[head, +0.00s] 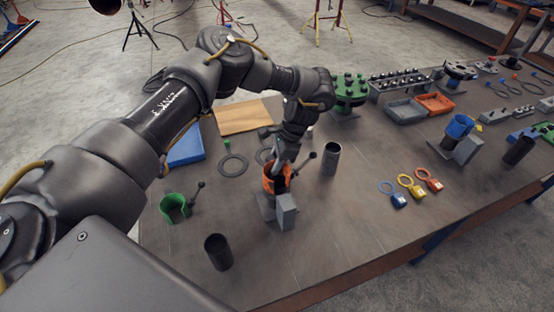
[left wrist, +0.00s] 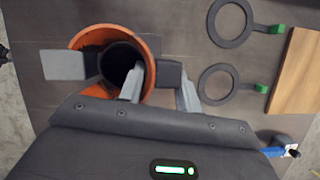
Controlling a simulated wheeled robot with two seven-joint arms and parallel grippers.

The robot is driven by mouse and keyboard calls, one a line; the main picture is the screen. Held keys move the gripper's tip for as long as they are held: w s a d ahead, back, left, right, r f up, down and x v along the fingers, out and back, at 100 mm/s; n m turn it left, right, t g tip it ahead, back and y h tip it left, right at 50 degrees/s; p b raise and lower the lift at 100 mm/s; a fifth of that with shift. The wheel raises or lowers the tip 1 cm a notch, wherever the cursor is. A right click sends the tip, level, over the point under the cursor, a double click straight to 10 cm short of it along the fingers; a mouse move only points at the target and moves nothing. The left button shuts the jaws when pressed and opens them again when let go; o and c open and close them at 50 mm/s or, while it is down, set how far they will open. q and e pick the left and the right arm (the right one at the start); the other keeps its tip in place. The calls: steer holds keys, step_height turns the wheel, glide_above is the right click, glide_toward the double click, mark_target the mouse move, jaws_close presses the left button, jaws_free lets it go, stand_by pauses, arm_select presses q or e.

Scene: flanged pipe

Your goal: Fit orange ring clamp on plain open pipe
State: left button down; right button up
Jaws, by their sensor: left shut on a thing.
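The orange ring clamp (head: 269,180) is upright at the middle of the table, above a grey block stand (head: 287,207). In the left wrist view the orange ring (left wrist: 151,53) surrounds a dark round opening (left wrist: 113,60), seemingly a pipe mouth, off-centre within it. How far the clamp sits down over it cannot be told. My left gripper (head: 281,162) reaches down from above, shut on the clamp at its rim; its fingers (left wrist: 160,88) straddle the ring's right side, one inside the ring. My right gripper is not in view.
Loose open pipes stand at the front (head: 218,253) and right of the clamp (head: 330,160). A blue clamp (head: 459,126) stands on the right. Tagged rings (head: 411,187) lie front right. Flat gaskets (head: 233,165) and a wooden board (head: 245,115) lie behind.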

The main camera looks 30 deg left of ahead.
arm_select(q)
steer(key=shift+f, duration=0.1)
stand_by(0.5)
steer(key=c, duration=0.9)
jaws_free()
steer(key=s+a+r+p+v, duration=0.1)
steer(key=p+v, duration=0.7)
steer(key=v, duration=1.1)
steer(key=shift+s+a+r, duration=0.2)
steer(key=shift+s+a, duration=0.35)
steer(key=shift+a, duration=0.1)
